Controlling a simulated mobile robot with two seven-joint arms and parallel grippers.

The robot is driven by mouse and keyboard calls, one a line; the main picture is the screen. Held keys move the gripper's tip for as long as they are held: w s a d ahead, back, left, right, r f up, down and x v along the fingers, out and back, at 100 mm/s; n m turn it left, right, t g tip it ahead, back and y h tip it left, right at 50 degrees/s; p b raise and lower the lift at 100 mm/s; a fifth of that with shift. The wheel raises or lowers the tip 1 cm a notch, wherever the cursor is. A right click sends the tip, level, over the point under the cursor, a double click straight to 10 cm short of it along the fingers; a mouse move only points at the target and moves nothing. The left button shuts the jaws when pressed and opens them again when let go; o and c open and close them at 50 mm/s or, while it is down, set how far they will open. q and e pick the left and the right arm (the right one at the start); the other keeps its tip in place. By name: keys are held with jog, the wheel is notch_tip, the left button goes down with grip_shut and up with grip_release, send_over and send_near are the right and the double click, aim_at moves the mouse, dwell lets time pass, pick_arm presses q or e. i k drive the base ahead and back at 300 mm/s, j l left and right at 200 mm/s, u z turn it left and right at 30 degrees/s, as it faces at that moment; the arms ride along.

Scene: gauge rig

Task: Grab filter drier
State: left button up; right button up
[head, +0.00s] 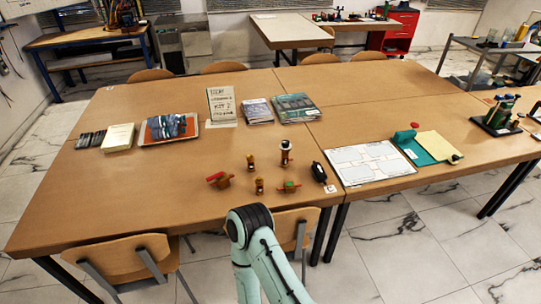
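A small black cylinder (319,172) lies near the front edge of the wooden table, just left of the white sheet. It looks most like the filter drier, but it is too small to read any label. Neither of my grippers is in view. Only a pale green arm link of mine with a dark joint shows at the bottom middle, in front of the table edge.
Left of the cylinder stand a taller brass fitting (286,153), a green-topped fitting (289,187), small brass fittings (251,164) and a red-handled valve (218,180). A white sheet (368,162) lies right. Chairs (125,258) line the front edge. The table's left front is clear.

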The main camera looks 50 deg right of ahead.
aim_at(320, 175)
jog(key=z, duration=2.3)
jog(key=l+u, duration=0.1)
jog(key=u, duration=0.35)
jog(key=i+l+u, duration=0.1)
jog(key=u, duration=0.3)
jog(key=l+u, duration=0.15)
jog(key=u, duration=0.3)
jog(key=l+u, duration=0.15)
jog(key=u, duration=0.3)
jog(key=l+u, duration=0.35)
jog(key=l, duration=0.15)
jog(key=k+l+u, duration=0.15)
jog(key=l+u, duration=0.2)
jog(key=k+l, duration=0.15)
jog(key=l, duration=0.25)
jog(key=k+l+u, duration=0.15)
jog(key=l, duration=0.2)
jog(key=k+l, duration=0.1)
jog(key=l, duration=0.3)
jog(key=u, duration=0.05)
